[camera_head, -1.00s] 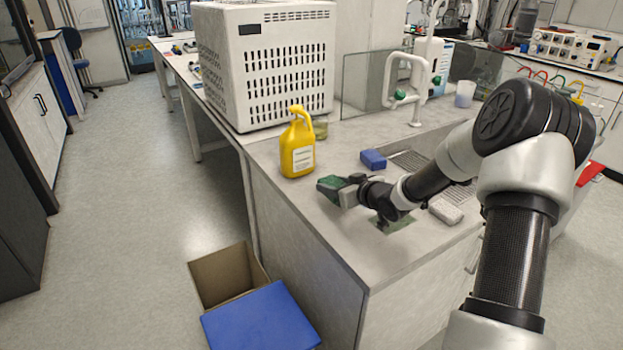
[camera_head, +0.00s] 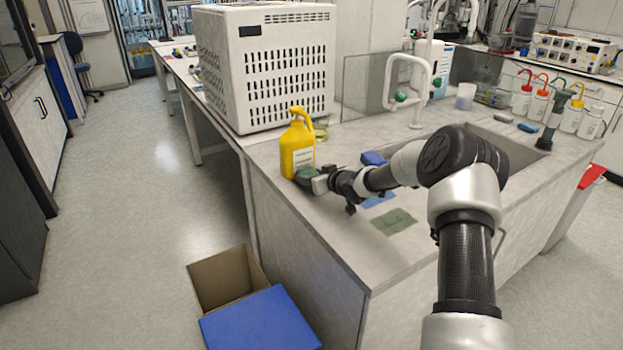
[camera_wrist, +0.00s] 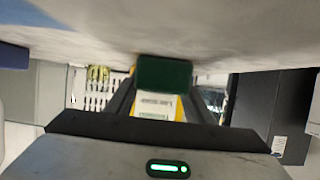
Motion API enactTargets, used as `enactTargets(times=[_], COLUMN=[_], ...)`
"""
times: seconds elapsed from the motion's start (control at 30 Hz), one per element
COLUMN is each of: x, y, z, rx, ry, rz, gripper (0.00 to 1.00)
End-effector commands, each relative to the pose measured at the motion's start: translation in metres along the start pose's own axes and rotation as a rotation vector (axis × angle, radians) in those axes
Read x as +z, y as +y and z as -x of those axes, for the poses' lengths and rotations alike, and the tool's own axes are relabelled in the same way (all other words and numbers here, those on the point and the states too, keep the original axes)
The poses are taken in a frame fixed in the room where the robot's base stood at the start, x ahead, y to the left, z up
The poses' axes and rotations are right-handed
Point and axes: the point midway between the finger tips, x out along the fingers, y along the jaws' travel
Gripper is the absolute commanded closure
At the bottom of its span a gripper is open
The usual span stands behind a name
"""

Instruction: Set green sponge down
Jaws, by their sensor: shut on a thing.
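My gripper (camera_head: 312,178) is shut on the green sponge (camera_wrist: 164,74) and holds it low at the counter's left edge, right by the base of the yellow bottle (camera_head: 298,145). The sponge shows as a small dark green patch (camera_head: 304,172) in the head view. In the wrist view it sits between the fingers, with the bottle's yellow and white label behind it. Whether sponge and bottle or sponge and counter touch, I cannot tell. A flat green patch (camera_head: 394,221) lies bare on the counter near the front.
A blue block (camera_head: 373,158) and a flat blue patch (camera_head: 379,199) lie close to my forearm. A white vented box (camera_head: 265,75) stands behind the bottle. The sink (camera_head: 505,147) is to the right. An open carton (camera_head: 222,277) stands on the floor left of the counter.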

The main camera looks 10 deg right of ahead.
Motion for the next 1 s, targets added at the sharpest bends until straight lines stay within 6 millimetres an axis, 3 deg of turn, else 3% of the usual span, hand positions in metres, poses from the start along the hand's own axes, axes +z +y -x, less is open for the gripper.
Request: enactTargets(times=[0.3, 0.33, 0.43, 0.8, 1.0], x=[0.002, 0.001, 0.001, -0.004, -0.004], y=[0.0, 0.0, 0.0, 0.0, 0.001], z=[-0.001, -0.001, -0.001, 0.003, 0.036], rx=[0.0, 0.0, 0.0, 0.0, 0.001], ry=[0.002, 0.002, 0.002, 0.002, 0.001], rz=[0.0, 0.0, 0.0, 0.0, 0.001], gripper=[0.73, 0.49, 0.34, 0.34, 0.34])
